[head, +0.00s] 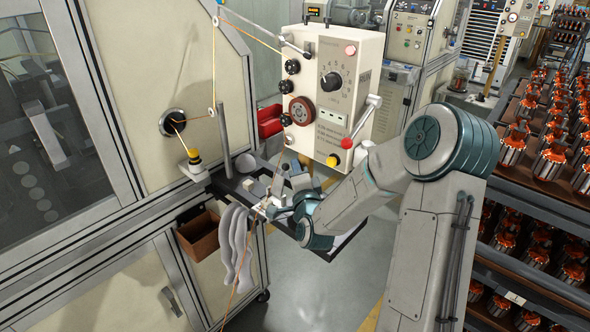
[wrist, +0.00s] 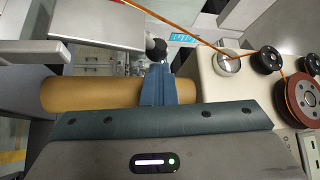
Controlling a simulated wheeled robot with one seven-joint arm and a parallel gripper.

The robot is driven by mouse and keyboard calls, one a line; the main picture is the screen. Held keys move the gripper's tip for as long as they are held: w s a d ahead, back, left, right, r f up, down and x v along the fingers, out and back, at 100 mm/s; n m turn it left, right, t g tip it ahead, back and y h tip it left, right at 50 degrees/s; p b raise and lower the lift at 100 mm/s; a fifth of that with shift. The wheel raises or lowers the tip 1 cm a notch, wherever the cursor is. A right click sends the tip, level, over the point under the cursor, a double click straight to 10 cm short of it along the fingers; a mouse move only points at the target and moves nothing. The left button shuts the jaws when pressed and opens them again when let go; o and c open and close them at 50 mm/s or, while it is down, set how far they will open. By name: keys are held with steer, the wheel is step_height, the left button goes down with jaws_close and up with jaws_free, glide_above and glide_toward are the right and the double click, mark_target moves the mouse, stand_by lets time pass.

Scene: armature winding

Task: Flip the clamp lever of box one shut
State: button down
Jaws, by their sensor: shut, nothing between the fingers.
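The cream control box (head: 331,98) with a dial, a red button and several pulleys stands at the middle of the head view. It also shows at the right of the wrist view (wrist: 222,88). A black ball knob (wrist: 157,48) shows just beyond the fingertips; contact is unclear. In the head view my gripper (head: 275,208) is low, below the box, partly hidden by my wrist.
An orange wire (wrist: 170,22) runs across the wrist view to the pulleys. A tan cylinder (wrist: 85,95) lies behind the fingers. A dark tray (head: 228,183) with small parts, hanging gloves (head: 236,245) and a brown bin (head: 198,235) are nearby. Armature racks (head: 535,275) stand right.

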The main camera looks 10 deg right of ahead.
steer(key=shift+b, duration=0.55)
steer(key=shift+s+a+r+n+b, duration=0.1)
steer(key=shift+a+n+b, duration=0.25)
steer(key=shift+b, duration=0.2)
